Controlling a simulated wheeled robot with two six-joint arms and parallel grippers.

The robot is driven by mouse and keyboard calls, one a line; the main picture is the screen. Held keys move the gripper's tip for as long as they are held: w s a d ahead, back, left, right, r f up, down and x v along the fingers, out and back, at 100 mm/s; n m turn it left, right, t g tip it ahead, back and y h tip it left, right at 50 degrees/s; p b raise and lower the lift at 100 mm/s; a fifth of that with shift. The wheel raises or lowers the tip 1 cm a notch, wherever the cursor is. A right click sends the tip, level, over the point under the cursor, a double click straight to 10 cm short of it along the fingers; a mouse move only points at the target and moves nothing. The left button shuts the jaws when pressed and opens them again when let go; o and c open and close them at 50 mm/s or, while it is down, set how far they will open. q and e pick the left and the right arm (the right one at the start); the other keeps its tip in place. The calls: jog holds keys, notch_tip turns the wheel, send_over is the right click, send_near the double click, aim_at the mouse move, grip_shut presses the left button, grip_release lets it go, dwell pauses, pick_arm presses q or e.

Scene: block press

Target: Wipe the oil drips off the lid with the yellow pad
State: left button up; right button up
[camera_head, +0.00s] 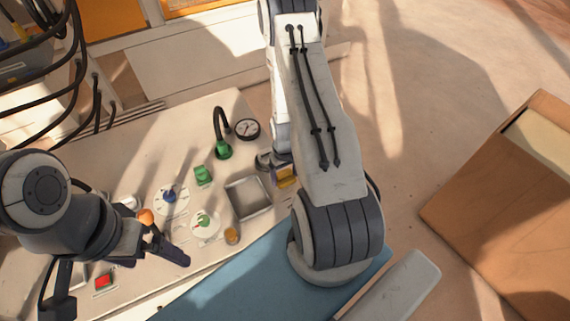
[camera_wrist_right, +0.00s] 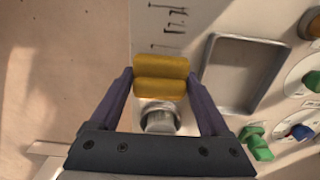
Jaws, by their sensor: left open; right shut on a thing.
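The yellow pad (camera_wrist_right: 160,76) is held between the two fingers of my right gripper (camera_wrist_right: 160,84). Its long side runs across the gap, above a pale panel surface. In the head view the pad (camera_head: 287,177) shows partly behind my right arm, at the panel's right edge. A round metal cap (camera_wrist_right: 160,119) lies below the pad in the wrist view. Several short dark marks (camera_wrist_right: 168,30) lie on the panel beyond the pad; I cannot tell whether they are drips or printing. I cannot tell which surface is the lid. My left gripper (camera_head: 157,246) is open and empty over the panel's lower left.
A shallow metal tray (camera_head: 248,197) is sunk in the panel left of the pad. Green block (camera_head: 203,175), dials (camera_head: 171,198), a gauge (camera_head: 246,129), a green-based black hose (camera_head: 222,148) and a red button (camera_head: 104,281) crowd the panel. A brown box (camera_head: 500,205) stands right.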

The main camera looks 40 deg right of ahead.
jog(key=shift+r+p, duration=1.25)
jog(key=shift+r, duration=0.65)
